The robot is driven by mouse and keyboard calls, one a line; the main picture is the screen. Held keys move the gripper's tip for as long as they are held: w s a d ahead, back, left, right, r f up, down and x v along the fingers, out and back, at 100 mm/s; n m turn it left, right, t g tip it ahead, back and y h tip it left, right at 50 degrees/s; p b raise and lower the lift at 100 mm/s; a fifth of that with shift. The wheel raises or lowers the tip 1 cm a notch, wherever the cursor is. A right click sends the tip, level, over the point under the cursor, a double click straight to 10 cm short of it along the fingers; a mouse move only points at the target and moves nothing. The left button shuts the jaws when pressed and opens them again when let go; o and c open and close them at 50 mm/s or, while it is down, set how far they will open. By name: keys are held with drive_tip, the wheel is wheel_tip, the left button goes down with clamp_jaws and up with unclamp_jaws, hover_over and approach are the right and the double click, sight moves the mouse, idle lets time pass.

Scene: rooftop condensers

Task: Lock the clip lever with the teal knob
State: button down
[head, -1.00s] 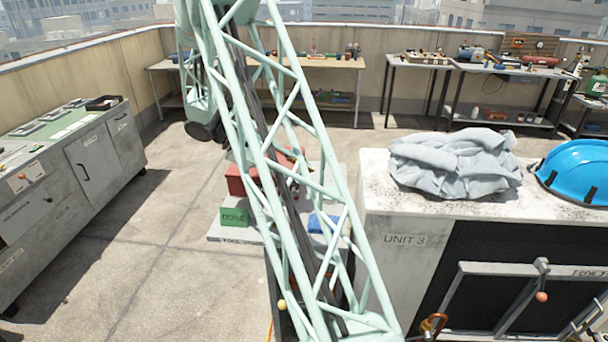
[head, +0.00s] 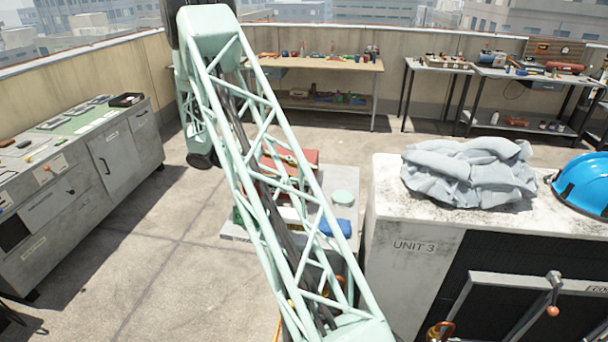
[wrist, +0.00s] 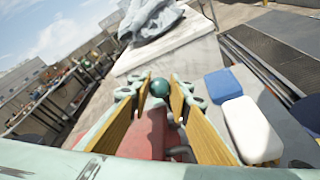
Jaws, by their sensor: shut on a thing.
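In the wrist view, the teal knob (wrist: 159,87) is a dark, glossy ball between the fingertips of my gripper (wrist: 159,95). The yellow-padded fingers are shut on it, one on each side. A red body (wrist: 146,135) lies below and behind the knob, between the fingers. The lever's shaft and the clip itself are largely hidden, so I cannot tell the lever's angle. In the head view, the red body (head: 305,158) shows partly behind my lattice arm on a low grey slab (head: 236,232). My gripper and the knob cannot be made out there.
A blue block (wrist: 222,84) and a white block (wrist: 252,130) lie right of my gripper. A condenser labelled UNIT 3 (head: 415,247) stands to the right, with a grey cloth (head: 470,172) and blue helmet (head: 585,183) on top. Floor on the left is open.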

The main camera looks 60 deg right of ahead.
drive_tip(key=shift+w+d, duration=0.1)
idle(0.4)
drive_tip(key=c, duration=2.4)
unclamp_jaws()
drive_tip(key=shift+v, duration=6)
drive_tip(key=shift+f, duration=0.2)
drive_tip(key=shift+r, duration=0.1)
